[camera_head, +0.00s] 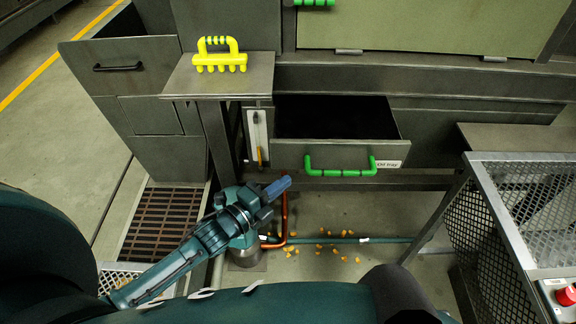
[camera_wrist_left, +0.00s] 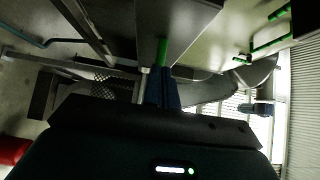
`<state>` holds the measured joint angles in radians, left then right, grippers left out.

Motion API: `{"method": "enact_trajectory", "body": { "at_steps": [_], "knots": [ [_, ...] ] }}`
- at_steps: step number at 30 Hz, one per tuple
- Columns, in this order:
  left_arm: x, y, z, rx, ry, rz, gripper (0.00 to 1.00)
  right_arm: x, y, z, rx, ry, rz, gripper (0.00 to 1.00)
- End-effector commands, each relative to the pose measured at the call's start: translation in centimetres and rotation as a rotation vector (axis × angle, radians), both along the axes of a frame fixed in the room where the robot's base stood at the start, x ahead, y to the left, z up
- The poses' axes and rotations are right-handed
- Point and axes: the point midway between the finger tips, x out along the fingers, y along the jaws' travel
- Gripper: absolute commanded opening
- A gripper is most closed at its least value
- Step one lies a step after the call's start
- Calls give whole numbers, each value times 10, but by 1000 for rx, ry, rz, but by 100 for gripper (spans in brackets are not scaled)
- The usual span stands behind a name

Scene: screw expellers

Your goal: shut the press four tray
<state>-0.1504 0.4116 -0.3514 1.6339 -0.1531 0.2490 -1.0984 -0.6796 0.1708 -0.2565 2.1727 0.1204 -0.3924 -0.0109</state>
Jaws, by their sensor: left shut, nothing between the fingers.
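The tray (camera_head: 290,154) is a grey metal drawer under the machine, pulled out so its dark inside shows. Its front carries a green bar handle (camera_head: 340,172) and a small white label (camera_head: 389,164) that is only partly legible. My left gripper (camera_head: 280,187) is shut and empty, with its blue fingers in front of the tray, lower left of the handle and seemingly apart from it. In the left wrist view the shut blue fingers (camera_wrist_left: 164,90) point towards a green bar (camera_wrist_left: 162,52), probably the handle. My right gripper is not in view.
A yellow comb-like tool (camera_head: 219,57) lies on a small grey shelf (camera_head: 255,80) above left. An orange pipe (camera_head: 284,215) and a green pipe (camera_head: 350,239) run low, near scattered yellow bits (camera_head: 320,246). A mesh cage (camera_head: 500,220) with a red button (camera_head: 566,296) stands right.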

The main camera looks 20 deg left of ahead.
Motion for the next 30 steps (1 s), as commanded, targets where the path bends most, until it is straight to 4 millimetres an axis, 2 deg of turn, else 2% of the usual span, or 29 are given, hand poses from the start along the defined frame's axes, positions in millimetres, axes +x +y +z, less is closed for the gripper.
{"method": "enact_trajectory", "body": {
  "at_steps": [1, 4, 9, 14, 26, 30],
  "knots": [
    [11, -5, 1, -1, -3, 0, 0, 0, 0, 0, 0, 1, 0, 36],
    [28, -12, 1, 0, -2, 0, 0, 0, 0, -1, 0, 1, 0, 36],
    [50, -3, 0, 1, 0, 0, 0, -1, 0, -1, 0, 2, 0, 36],
    [59, 1, 0, 0, 1, 0, 0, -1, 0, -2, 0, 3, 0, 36],
    [61, 1, 0, -2, 1, 1, 0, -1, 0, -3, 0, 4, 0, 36],
    [69, 4, -1, 1, -3, 1, 0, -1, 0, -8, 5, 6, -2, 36]
  ]
}}
